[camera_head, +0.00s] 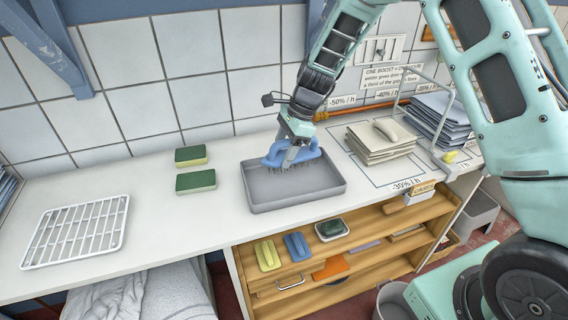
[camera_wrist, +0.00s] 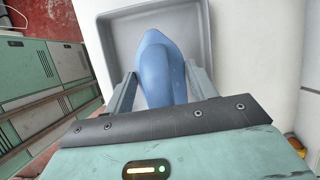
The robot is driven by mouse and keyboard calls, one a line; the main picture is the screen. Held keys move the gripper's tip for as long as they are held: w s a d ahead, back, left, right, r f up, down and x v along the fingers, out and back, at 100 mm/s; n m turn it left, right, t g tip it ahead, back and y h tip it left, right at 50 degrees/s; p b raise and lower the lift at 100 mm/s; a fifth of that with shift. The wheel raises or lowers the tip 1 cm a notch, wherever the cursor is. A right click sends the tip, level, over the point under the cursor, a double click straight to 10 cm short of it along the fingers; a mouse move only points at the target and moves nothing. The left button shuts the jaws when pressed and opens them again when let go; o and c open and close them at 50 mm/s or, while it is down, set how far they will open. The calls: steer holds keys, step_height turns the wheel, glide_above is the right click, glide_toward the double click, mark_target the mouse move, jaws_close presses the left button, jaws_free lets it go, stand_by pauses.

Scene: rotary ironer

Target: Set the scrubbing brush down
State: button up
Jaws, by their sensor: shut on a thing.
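The scrubbing brush (camera_head: 296,152) has a blue handle with dark bristles pointing down. My gripper (camera_head: 295,152) is shut on its handle from above. The brush is over the grey tray (camera_head: 262,204), toward its back half, with the bristles inside the rim. I cannot tell whether the bristles touch the tray floor. In the wrist view the blue brush (camera_wrist: 160,65) fills the space between my two fingers (camera_wrist: 160,85), and the grey tray (camera_wrist: 198,22) lies beyond it. The underside of the brush is hidden there.
Two green-and-yellow sponges (camera_head: 196,181) lie left of the tray, and a white wire rack (camera_head: 76,232) lies further left. A stack of folded cloths (camera_head: 378,145) stands to the right. A wooden shelf (camera_head: 335,262) below holds several brushes and pads. The counter around the sponges is clear.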

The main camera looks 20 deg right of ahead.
steer(key=shift+f+p, duration=0.3)
steer(key=shift+f, duration=2.1)
steer(key=shift+f, duration=0.1)
steer(key=o, duration=0.9)
steer(key=b+v, duration=0.1)
steer(key=v, duration=1.1)
